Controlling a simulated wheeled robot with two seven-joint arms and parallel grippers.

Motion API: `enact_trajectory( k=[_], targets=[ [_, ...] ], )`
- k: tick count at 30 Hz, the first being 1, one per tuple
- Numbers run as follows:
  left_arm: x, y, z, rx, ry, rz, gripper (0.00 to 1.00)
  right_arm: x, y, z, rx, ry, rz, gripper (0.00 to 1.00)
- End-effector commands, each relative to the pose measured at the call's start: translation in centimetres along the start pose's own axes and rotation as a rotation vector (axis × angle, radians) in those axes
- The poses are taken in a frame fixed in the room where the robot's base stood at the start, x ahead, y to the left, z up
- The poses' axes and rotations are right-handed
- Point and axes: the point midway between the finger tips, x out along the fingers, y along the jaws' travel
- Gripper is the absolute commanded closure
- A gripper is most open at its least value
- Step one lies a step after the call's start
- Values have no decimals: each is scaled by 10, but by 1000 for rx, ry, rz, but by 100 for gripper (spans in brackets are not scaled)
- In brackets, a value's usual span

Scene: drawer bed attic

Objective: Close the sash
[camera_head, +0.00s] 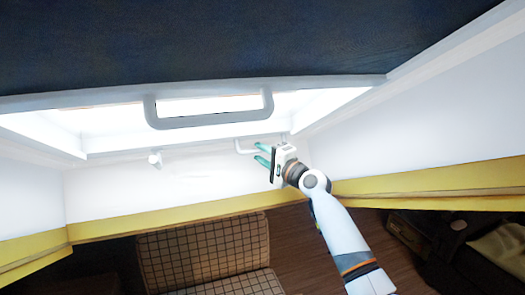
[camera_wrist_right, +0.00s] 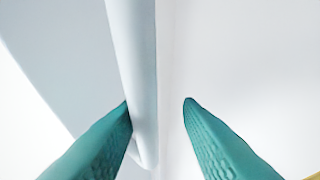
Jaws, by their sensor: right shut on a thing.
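The sash (camera_head: 330,85) is a white-edged panel with a dark blue face across the top of the head view. It stands tilted away from the white window frame (camera_head: 110,145), with a bright gap between them. A large white bar handle (camera_head: 205,123) hangs from the sash's lower edge. My right gripper (camera_head: 262,154), with teal fingers, is shut on a thin white bar (camera_head: 243,151) at the frame's lower right. In the right wrist view this bar (camera_wrist_right: 135,70) runs between the fingers, against the left one. My left gripper is not in view.
A yellow ledge (camera_head: 165,221) runs below the white wall. A checked cushioned seat (camera_head: 205,255) and wooden floor are beneath. Dark bags (camera_head: 425,230) lie at the lower right.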

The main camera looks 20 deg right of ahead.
Motion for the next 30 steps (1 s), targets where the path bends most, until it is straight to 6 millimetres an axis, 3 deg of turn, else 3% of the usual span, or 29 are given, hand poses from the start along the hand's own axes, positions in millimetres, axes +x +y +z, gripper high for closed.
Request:
enact_trajectory(
  k=[1,11,16,30],
  targets=[
    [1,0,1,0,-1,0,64,0,-8,-1,2,3,-15,77],
    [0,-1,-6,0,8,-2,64,-1,-6,0,1,0,-10,77],
    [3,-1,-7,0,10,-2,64,-12,-6,1,0,-2,-8,77],
    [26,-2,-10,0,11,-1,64,-102,-4,-1,-4,-2,-3,77]
  ],
)
